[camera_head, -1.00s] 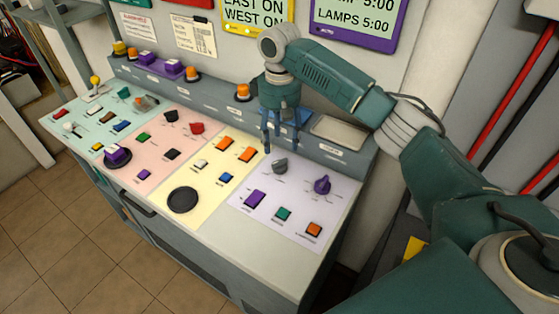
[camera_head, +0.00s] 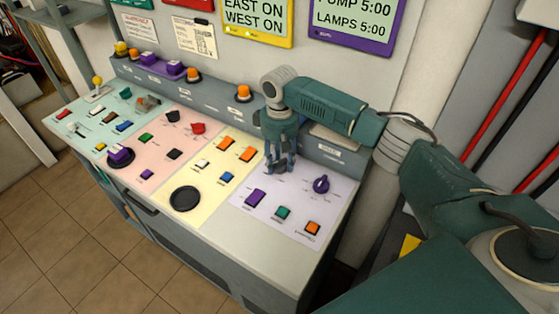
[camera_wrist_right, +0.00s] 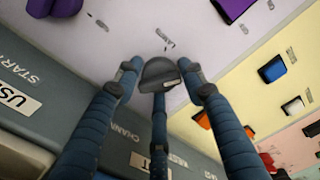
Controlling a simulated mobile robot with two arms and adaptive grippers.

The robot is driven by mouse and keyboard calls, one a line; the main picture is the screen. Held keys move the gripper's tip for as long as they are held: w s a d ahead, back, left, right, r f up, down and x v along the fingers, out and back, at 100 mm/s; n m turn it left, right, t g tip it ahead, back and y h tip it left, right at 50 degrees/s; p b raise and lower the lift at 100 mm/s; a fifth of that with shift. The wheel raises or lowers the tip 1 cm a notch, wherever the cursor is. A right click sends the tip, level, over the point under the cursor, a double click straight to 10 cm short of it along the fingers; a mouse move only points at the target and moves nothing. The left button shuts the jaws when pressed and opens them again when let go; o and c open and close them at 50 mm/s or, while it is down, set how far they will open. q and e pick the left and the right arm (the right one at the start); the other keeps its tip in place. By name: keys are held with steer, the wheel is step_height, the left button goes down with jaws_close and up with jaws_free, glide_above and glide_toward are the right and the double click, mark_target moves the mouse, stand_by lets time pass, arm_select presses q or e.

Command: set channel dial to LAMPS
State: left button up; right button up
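The grey dial (camera_wrist_right: 160,72) sits on the lavender panel (camera_head: 240,205); a label partly readable as "CHANN" is near it in the right wrist view. My right gripper (camera_head: 280,166) has come down over this dial from above and mostly hides it in the head view. In the right wrist view its blue fingers (camera_wrist_right: 160,78) stand spread on different sides of the dial. I see narrow gaps beside it and cannot tell whether any finger touches. The dial's pointed setting is not readable. My left gripper is not in view.
A purple dial (camera_head: 321,184) stands just right of my gripper. Purple (camera_head: 255,198), green (camera_head: 283,213) and orange (camera_head: 313,228) switches lie in front. Yellow, pink and pale green panels with more controls extend left. A purple-framed display (camera_head: 352,20) reads "LAMPS 5:00".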

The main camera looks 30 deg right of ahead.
steer(key=c, duration=0.5)
